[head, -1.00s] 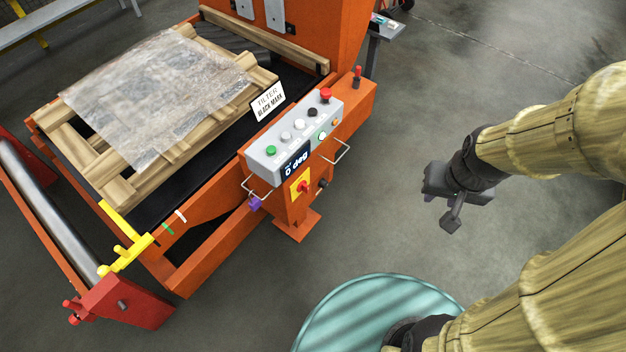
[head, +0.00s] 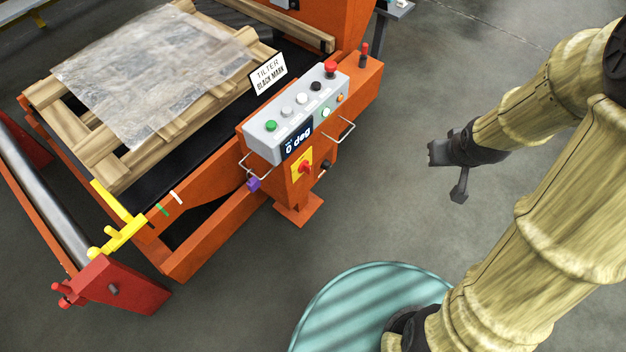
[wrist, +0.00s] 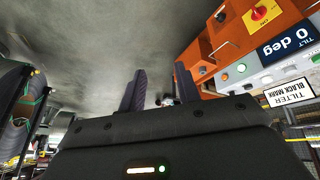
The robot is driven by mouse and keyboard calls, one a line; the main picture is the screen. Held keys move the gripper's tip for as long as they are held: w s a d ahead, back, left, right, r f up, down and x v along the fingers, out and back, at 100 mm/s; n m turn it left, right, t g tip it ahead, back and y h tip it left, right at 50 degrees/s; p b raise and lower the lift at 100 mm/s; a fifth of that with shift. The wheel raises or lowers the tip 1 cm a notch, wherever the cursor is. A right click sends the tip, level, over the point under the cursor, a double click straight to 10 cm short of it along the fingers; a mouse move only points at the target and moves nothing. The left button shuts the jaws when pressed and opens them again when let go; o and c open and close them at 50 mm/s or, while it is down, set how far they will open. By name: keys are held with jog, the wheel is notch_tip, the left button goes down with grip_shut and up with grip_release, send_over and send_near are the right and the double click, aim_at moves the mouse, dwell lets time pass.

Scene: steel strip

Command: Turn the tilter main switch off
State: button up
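The tilter main switch (head: 305,167) is a red rotary knob on a yellow plate, low on the orange post under the control console. It also shows at the top right of the wrist view (wrist: 259,13), where "ON" is legible on the plate. I cannot tell the knob's exact setting. My gripper (head: 448,174) is in the air to the right of the switch, well apart from it. In the wrist view my gripper (wrist: 160,84) has its two dark fingers spread with nothing between them.
The grey console (head: 292,113) above the switch carries several buttons, a red mushroom button (head: 330,68) and a "0 deg" display (head: 298,141). Wire handles (head: 342,133) stick out at its ends. A black knob (head: 325,166) sits beside the switch. Floor between gripper and post is clear.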

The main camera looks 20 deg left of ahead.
jog(key=w+a+f+n+t+y+b, duration=0.2)
jog(key=w+a+f+n+y+b, duration=0.25)
jog(key=f, duration=0.65)
jog(key=w+a+f+n+t+y+b, duration=0.15)
jog(key=w+a+f+b, duration=0.3)
jog(key=f+b, duration=0.45)
jog(key=s+a+f+n+g+y+b, duration=0.1)
jog(key=a+f+y+b, duration=0.3)
jog(key=f, duration=0.4)
jog(key=s+a+f+n+g+y+b, duration=0.1)
jog(key=s+a+f+n+y+b, duration=0.2)
jog(key=f+y+b, duration=0.3)
notch_tip(320, 180, down, 3)
jog(key=a+b, duration=0.1)
jog(key=b, duration=0.2)
jog(key=shift+s+f+y, duration=0.2)
jog(key=shift+s+y, duration=0.1)
jog(key=shift+s, duration=0.05)
jog(key=b, duration=0.3)
send_near(310, 170)
jog(key=x, duration=0.8)
jog(key=shift+w+a+f, duration=0.15)
jog(key=shift+w+a, duration=0.05)
jog(key=shift+a, duration=0.05)
